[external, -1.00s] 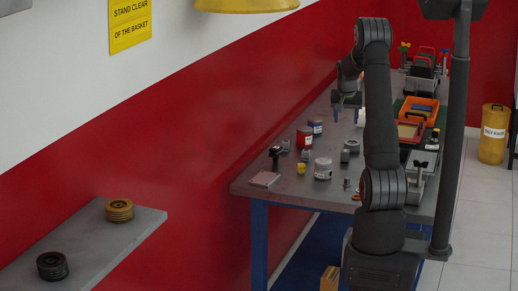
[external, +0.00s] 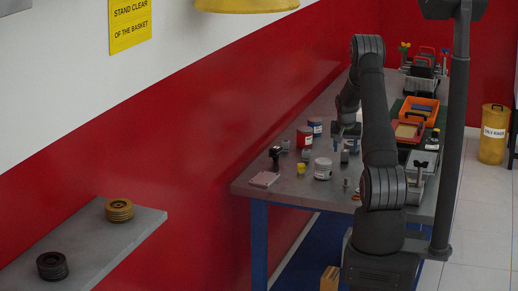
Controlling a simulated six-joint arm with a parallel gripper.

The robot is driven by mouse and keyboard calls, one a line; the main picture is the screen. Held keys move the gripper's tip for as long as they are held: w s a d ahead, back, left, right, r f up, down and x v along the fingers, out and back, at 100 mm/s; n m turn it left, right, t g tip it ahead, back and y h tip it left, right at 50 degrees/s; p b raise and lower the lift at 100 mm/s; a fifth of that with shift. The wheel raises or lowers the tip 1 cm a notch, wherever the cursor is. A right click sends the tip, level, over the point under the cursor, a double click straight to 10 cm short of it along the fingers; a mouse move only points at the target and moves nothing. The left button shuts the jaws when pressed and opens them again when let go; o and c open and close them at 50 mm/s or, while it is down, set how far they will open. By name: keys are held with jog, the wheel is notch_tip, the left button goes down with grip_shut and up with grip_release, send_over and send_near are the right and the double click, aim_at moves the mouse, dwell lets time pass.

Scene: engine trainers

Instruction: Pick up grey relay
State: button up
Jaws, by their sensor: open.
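A small grey block that looks like the grey relay (external: 345,156) stands on the workbench, left of my arm. My gripper (external: 346,145) points down with its blue-tipped fingers apart, close above or around the top of this block. From this angle I cannot tell whether the fingers touch it. A rounder grey part just behind the block is now mostly hidden by my gripper.
A white tin (external: 323,168), a red-labelled tin (external: 304,138) and a blue-labelled tin (external: 316,126) stand to the left on the bench (external: 290,188). A yellow part (external: 301,168) and a pink pad (external: 264,179) lie nearer. Orange trays (external: 420,108) sit to the right.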

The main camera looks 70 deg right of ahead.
jog(key=shift+x, duration=1.5)
jog(key=c, duration=1)
jog(key=shift+c, duration=0.3)
jog(key=shift+r, duration=0.15)
